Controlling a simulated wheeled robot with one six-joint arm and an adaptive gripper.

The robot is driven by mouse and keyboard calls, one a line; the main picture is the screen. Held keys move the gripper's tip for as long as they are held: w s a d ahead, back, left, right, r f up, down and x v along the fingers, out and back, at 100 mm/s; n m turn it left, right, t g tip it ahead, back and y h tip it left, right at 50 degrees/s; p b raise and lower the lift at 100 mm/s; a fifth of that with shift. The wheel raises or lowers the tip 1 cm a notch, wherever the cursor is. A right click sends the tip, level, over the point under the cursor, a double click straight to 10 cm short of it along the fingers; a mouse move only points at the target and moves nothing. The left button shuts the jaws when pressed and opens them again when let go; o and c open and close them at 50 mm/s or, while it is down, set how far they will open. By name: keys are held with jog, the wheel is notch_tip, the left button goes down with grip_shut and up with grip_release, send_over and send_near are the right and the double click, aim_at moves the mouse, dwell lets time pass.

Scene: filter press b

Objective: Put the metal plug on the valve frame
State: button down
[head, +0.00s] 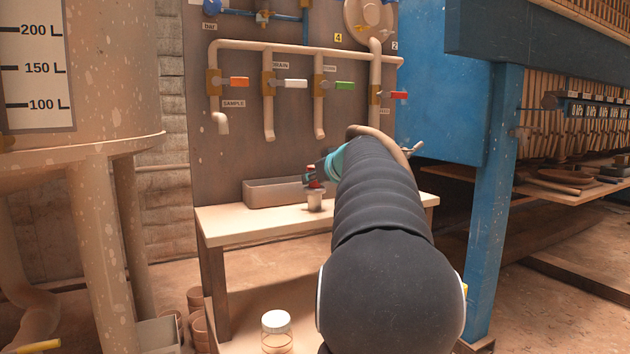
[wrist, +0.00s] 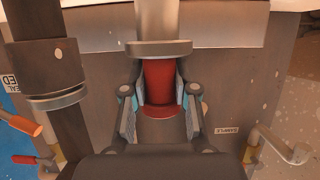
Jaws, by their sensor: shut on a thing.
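My gripper (head: 317,179) reaches over the bench, its fingers shut on a red part. The wrist view shows the fingers on both sides of this red part (wrist: 159,82). A grey metal cylinder with a wide rim, which looks like the metal plug (wrist: 159,47), lines up with the red part and appears joined to it. In the head view the plug (head: 314,201) is just below the gripper, at the bench top; I cannot tell whether it touches. The valve frame (head: 290,48), with beige pipes and coloured handles, is on the grey panel behind the bench.
The pale bench (head: 235,224) has a long grey trough (head: 272,192) at its back. A jar (head: 276,328) with a white lid stands low in front. A blue post (head: 494,200) is right of my arm. In the wrist view a dark pipe (wrist: 42,70) is close on the left.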

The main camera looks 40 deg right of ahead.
jog(key=shift+f+b, duration=0.2)
jog(key=shift+b, duration=0.15)
jog(key=c, duration=0.9)
grip_release()
jog(key=shift+r, duration=0.1)
jog(key=shift+r+p, duration=0.2)
jog(key=shift+p, duration=0.15)
jog(key=v, duration=1.2)
jog(key=shift+b, duration=0.45)
jog(key=shift+d, duration=0.1)
